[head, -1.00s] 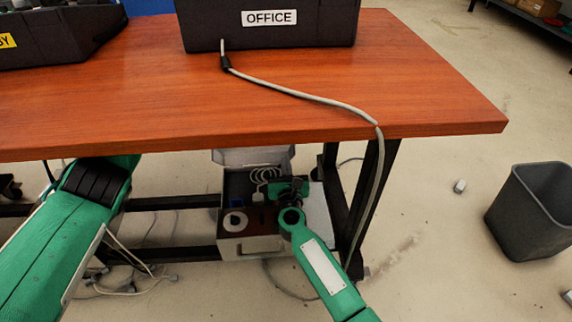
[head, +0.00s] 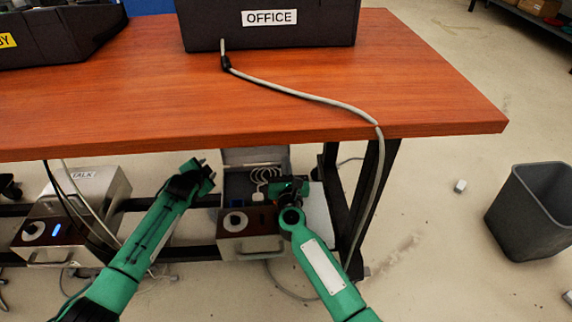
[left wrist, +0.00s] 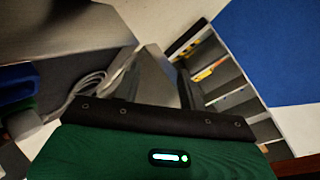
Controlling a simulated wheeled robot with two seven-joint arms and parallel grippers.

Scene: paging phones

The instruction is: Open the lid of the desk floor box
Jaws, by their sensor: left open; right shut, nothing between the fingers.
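A grey floor box (head: 262,246) stands under the desk, with a round white dial, a wooden front panel and a handle. Its grey lid (head: 250,156) appears raised at the back, partly hidden by the desk edge. A coiled white cord (head: 262,175) shows at its opening. My right gripper (head: 292,186) is shut and empty over the right part of this box; contact is unclear. My left gripper (head: 208,170) is open, just left of the raised lid, apart from it in the picture. The left wrist view shows a pale cable (left wrist: 92,85) beside grey surfaces.
A second silver box (head: 95,190) marked TALK, lit blue, stands under the desk at left. The wooden desktop (head: 300,110) overhangs both boxes. A grey cable (head: 330,101) hangs from the OFFICE unit (head: 268,30). A dark bin (head: 532,210) stands right on open floor.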

